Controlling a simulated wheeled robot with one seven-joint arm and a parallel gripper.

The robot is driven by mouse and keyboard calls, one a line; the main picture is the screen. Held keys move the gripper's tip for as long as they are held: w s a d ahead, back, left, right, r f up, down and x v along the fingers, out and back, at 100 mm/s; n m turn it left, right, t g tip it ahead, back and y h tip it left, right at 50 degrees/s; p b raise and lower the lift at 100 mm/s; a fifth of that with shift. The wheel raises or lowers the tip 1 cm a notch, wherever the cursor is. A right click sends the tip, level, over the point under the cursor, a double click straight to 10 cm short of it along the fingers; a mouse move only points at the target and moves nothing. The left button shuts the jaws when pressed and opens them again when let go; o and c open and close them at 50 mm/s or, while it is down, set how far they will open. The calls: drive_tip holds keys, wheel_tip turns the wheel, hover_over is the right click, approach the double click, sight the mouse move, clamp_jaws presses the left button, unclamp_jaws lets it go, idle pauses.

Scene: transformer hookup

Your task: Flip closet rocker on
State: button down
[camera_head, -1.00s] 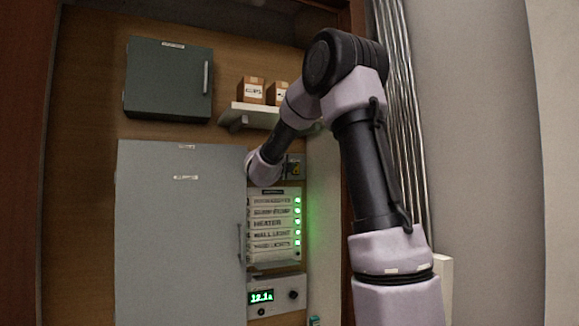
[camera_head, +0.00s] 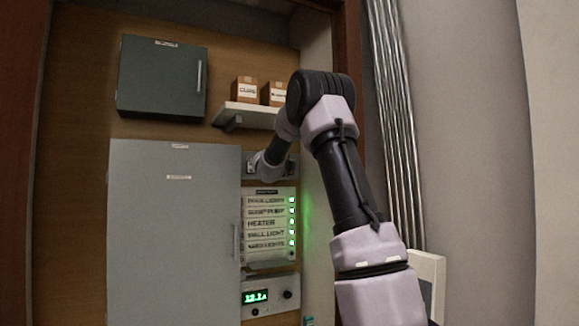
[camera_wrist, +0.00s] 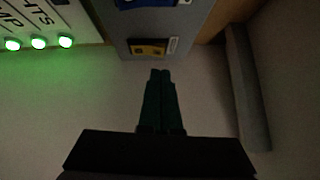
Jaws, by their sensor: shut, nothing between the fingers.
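My gripper (camera_wrist: 161,75) is shut and empty in the wrist view, its dark fingers side by side. Its tips point at the near end of a grey plate (camera_wrist: 185,22), which carries an orange-yellow piece (camera_wrist: 151,47) and a blue piece (camera_wrist: 150,3). I cannot tell whether the tips touch the plate. In the head view the grey plate (camera_head: 248,178) sits above the labelled breaker panel, partly covered by my arm. A small dark fitting shows at its left end. I cannot make out which part is the closet rocker or its position. My fingers are hidden in the head view.
The breaker panel (camera_head: 266,225) has labelled rows and several green lights. A large grey cabinet (camera_head: 170,240) stands left of it, a meter box (camera_head: 268,296) below. A shelf (camera_head: 245,116) with two boxes is above. The closet's side wall is close on the right.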

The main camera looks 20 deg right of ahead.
drive_tip(key=shift+w+r, duration=0.15)
drive_tip(key=shift+w, duration=0.8)
